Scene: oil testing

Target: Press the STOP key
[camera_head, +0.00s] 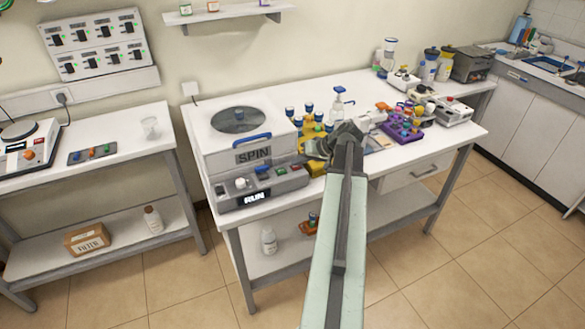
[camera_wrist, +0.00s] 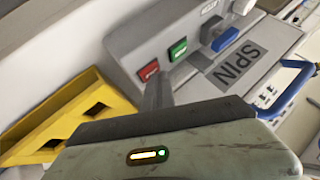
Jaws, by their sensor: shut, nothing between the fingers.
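The centrifuge marked SPIN (camera_head: 240,130) stands on the middle bench with a grey control panel along its front. In the wrist view the panel carries a red key (camera_wrist: 149,70) with small pale lettering, likely the STOP key, and a green key (camera_wrist: 178,49) beside it. My gripper (camera_wrist: 157,82) is shut and empty, its fingertips just below the red key in the picture. I cannot tell whether they touch the panel.
A yellow rack (camera_wrist: 60,118) stands close to my gripper's left in the wrist view. A blue handle (camera_wrist: 292,88) juts from the centrifuge. Capped bottles and a purple rack (camera_head: 402,131) stand further right on the bench.

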